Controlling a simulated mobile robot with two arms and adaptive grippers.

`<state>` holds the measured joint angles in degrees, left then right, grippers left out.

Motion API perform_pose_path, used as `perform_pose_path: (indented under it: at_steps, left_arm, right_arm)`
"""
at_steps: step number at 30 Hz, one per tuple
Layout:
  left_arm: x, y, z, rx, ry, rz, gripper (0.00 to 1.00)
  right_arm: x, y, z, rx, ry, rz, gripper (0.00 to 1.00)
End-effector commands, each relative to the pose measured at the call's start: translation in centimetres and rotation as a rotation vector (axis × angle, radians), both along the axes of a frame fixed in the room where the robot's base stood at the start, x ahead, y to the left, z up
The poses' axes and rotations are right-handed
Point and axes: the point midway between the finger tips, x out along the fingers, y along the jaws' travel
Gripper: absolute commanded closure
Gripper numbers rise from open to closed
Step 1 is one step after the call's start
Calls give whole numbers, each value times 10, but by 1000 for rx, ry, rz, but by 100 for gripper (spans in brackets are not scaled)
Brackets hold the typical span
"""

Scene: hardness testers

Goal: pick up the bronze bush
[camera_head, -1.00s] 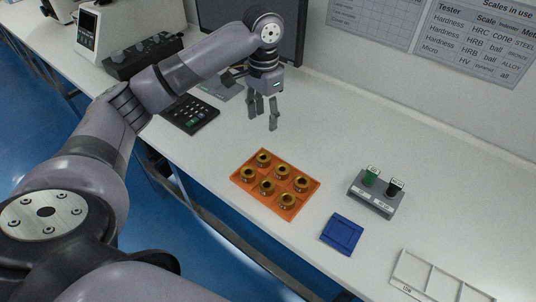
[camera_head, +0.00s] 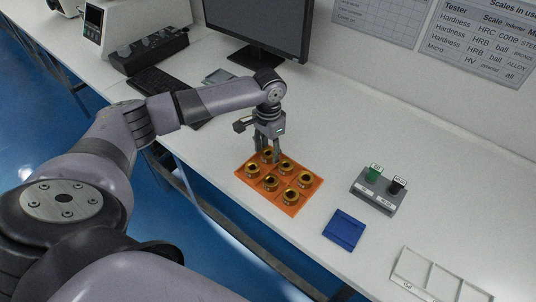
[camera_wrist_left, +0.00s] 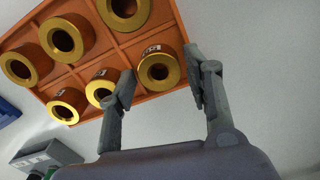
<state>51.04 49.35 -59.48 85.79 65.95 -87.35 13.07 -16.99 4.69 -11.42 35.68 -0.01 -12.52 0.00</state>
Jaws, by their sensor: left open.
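Several bronze bushes, gold-coloured rings with dark bores, stand in the compartments of an orange tray (camera_head: 308,194). My left gripper (camera_head: 269,153) is open over the tray's far-left corner, pointing down. The bush there (camera_head: 267,156) is partly covered by the fingers in the head view. In the left wrist view this corner bush (camera_wrist_left: 158,71) appears between the two open fingertips (camera_wrist_left: 160,72), and I see no grip on it. Other bushes, such as the near-left one (camera_head: 252,170), sit apart from the fingers. My right gripper is not in view.
A blue square block (camera_head: 344,230) and a grey stand (camera_head: 377,190) with a green and a black handle are right of the tray. A white divided tray (camera_head: 428,275) is at the front right. A monitor (camera_head: 258,28) and keyboard (camera_head: 165,85) are behind.

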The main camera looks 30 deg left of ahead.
Motion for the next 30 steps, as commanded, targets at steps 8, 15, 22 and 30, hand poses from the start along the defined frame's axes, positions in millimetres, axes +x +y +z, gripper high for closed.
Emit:
perform_pose_path:
  at_steps: [8, 15, 22, 30]
  left_arm:
    - [0, 0, -4, 1, 0, 0, 54]
    - [0, 0, -4, 1, 0, 0, 70]
    - [0, 0, -4, 1, 0, 0, 85]
    - [0, 1, -4, 1, 0, 0, 100]
  right_arm:
    - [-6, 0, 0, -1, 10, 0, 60]
    - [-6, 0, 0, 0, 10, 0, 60]
    - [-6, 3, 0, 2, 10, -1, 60]
    - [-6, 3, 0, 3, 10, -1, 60]
